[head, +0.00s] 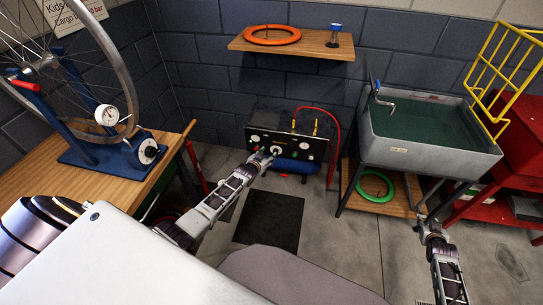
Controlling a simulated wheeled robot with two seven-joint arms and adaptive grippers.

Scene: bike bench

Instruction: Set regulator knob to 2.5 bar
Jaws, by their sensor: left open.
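The black regulator panel (318,146) stands low against the back wall, with white round gauges (304,145) and small fittings on its face. The gauge readings are too small to make out. My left gripper (266,155) is open at the lower left part of the panel face, close in front of a small round fitting (276,150) that may be the regulator knob. I cannot tell whether the fingers touch it. My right gripper (424,220) is at the right beside the sink stand, away from the panel; its jaws are too small to read.
A blue tank (296,166) and red hose (336,125) are by the panel. A wooden bench (95,195) with a wheel stand (95,150) is left. A sink (430,145) stands right. An orange ring (272,40) lies on the wall shelf (313,47). A dark mat (270,222) covers floor.

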